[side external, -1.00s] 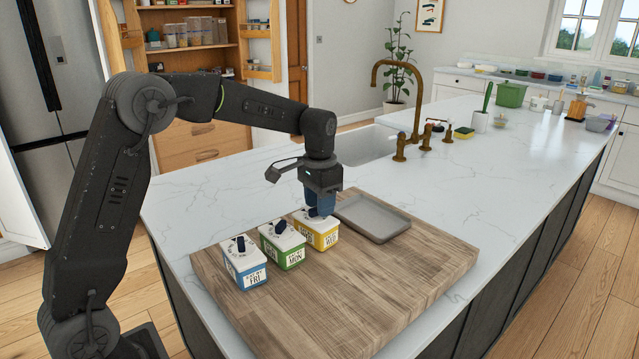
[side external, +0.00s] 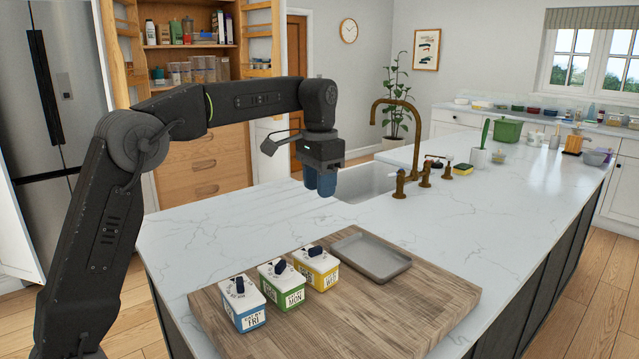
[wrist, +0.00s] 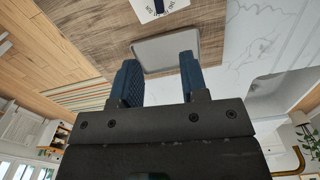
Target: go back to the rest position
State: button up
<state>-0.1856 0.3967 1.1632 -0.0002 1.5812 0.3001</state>
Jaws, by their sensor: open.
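My gripper (side external: 320,184) hangs fingers down, high above the counter behind the board, with nothing between its fingers. In the wrist view its two blue fingers (wrist: 160,82) stand apart and empty. Three labelled boxes with dark knobs on their lids stand in a row on the wooden board (side external: 400,315): a blue box (side external: 242,303) reading FRI, a green box (side external: 283,285) reading MON, and a yellow box (side external: 316,268) whose label is too small to read surely. In the wrist view, part of one white lid (wrist: 150,8) shows at the top edge.
An empty grey tray (side external: 371,258) lies on the board right of the boxes. A brass tap (side external: 400,150) and sink (side external: 368,182) are behind and right of my gripper. A green pot (side external: 507,131) stands farther back. The white counter (side external: 215,235) around the board is clear.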

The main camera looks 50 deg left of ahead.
jog(key=s+d+r+t, duration=0.2)
jog(key=s+d, duration=0.2)
jog(key=s, duration=0.4)
jog(key=s+d+f+t, duration=0.1)
jog(key=s+f, duration=0.3)
jog(key=s, duration=0.5)
jog(key=s+d+f+n+t, duration=0.1)
jog(key=s+d+f+t, duration=0.1)
jog(key=s+f, duration=0.3)
jog(key=s+d, duration=0.1)
jog(key=s, duration=0.3)
jog(key=shift+s+d+t, duration=0.3)
jog(key=shift+s+d, duration=0.05)
jog(key=shift+d, duration=0.05)
